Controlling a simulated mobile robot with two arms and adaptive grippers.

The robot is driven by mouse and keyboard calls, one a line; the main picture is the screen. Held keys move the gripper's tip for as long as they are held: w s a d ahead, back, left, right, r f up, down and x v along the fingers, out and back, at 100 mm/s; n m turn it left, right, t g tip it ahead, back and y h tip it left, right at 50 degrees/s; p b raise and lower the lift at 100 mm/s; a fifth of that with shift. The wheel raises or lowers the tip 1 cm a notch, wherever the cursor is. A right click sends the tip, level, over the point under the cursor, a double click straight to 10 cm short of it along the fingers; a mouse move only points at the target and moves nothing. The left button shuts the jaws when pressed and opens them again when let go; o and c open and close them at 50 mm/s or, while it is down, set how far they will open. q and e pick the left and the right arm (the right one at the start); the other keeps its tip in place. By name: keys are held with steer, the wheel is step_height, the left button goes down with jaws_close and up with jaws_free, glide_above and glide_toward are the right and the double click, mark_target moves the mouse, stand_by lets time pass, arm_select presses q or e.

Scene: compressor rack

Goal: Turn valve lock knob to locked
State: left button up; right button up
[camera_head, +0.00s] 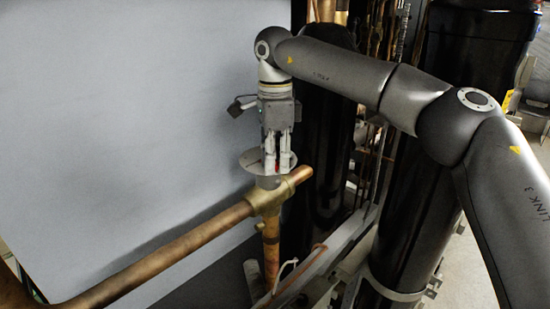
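The valve lock knob (278,169) shows only as a small red patch between my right gripper's fingertips; the fingers hide most of it. It sits over a round pale disc (249,162) on top of the brass valve (266,199). My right gripper (277,167) points straight down over the disc. Its two white fingers are close together, one on each side of the red part, and look shut on it. The knob's turn angle and any lock marks are too small or hidden to read. My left gripper is not in view.
A copper pipe (168,248) runs from the valve to the lower left. A short copper stub (299,175) points right, close to the black cylinder (327,130). A large grey panel (120,110) stands behind. Another black cylinder (415,205) stands under my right arm.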

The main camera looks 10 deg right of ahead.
jaws_close()
steer(key=shift+r+m, duration=0.1)
steer(key=shift+m, duration=2.3)
steer(key=m+b, duration=0.1)
steer(key=m, duration=0.2)
steer(key=shift+m, duration=0.3)
steer(key=m+b, duration=0.1)
steer(key=m, duration=0.3)
steer(key=shift+m, duration=0.3)
steer(key=m+b, duration=0.1)
steer(key=m, duration=0.4)
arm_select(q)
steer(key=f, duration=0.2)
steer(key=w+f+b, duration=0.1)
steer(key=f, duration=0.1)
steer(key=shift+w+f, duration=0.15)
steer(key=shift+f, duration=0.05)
arm_select(e)
steer(key=m, duration=0.6)
steer(key=shift+r, duration=0.1)
